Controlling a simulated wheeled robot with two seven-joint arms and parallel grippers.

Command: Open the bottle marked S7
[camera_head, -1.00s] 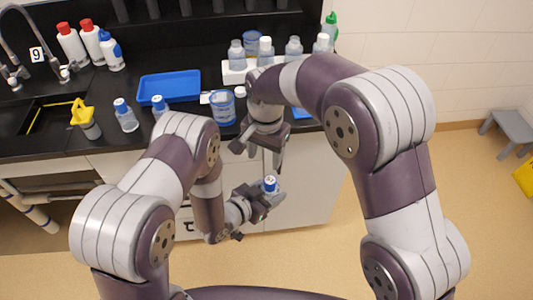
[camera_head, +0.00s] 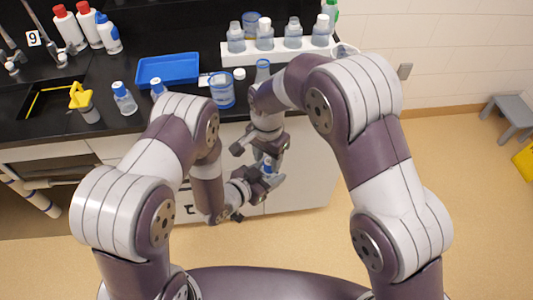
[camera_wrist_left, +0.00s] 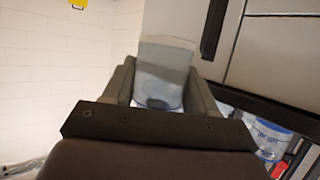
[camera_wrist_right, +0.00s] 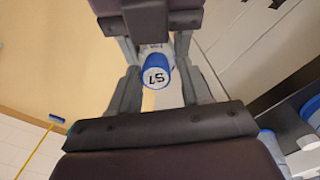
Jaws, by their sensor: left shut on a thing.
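The bottle marked S7 has a blue cap with a white top, and S7 reads clearly in the right wrist view (camera_wrist_right: 157,77). It is held off the counter, in front of the cabinet, in the head view (camera_head: 267,166). My left gripper (camera_head: 266,182) is shut on its body; the clear bottle shows between the fingers in the left wrist view (camera_wrist_left: 160,78). My right gripper (camera_head: 263,153) is above the bottle, pointing down, with its fingers apart. In the right wrist view the cap lies between these fingers, with gaps beside it, apparently untouched.
On the black counter are a blue tray (camera_head: 150,74), two blue-capped bottles (camera_head: 124,98), a blue-marked beaker (camera_head: 221,91), and a yellow-topped bottle (camera_head: 84,102). A white rack (camera_head: 281,54) holds several bottles. Cabinet fronts (camera_head: 300,180) stand close behind my grippers.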

